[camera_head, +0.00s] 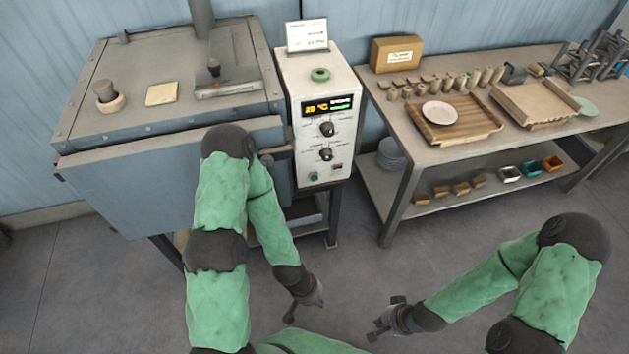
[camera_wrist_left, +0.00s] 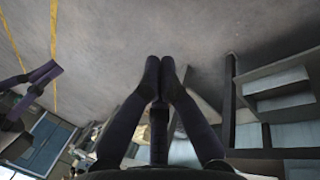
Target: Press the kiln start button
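The kiln (camera_head: 170,160) is a grey-blue metal box at the left of the head view. Its pale control box (camera_head: 322,120) stands at its right side, with a lit display (camera_head: 327,106) reading about 29 °C and two dark knobs. A small green round button (camera_head: 313,177) sits at the lower left of the panel front, unobstructed. My left gripper (camera_head: 290,318) hangs low in front of the kiln, below and well apart from the button. In the left wrist view its fingertips (camera_wrist_left: 159,62) meet with nothing between them. My right gripper (camera_head: 376,332) is lower right, its finger gap unclear.
My left forearm passes in front of the kiln door and a handle (camera_head: 276,153). A workbench (camera_head: 395,123) with wooden trays, clay pieces and a plate (camera_head: 439,112) stands at the right. A green ring (camera_head: 320,75) lies on the control box. Floor between is clear.

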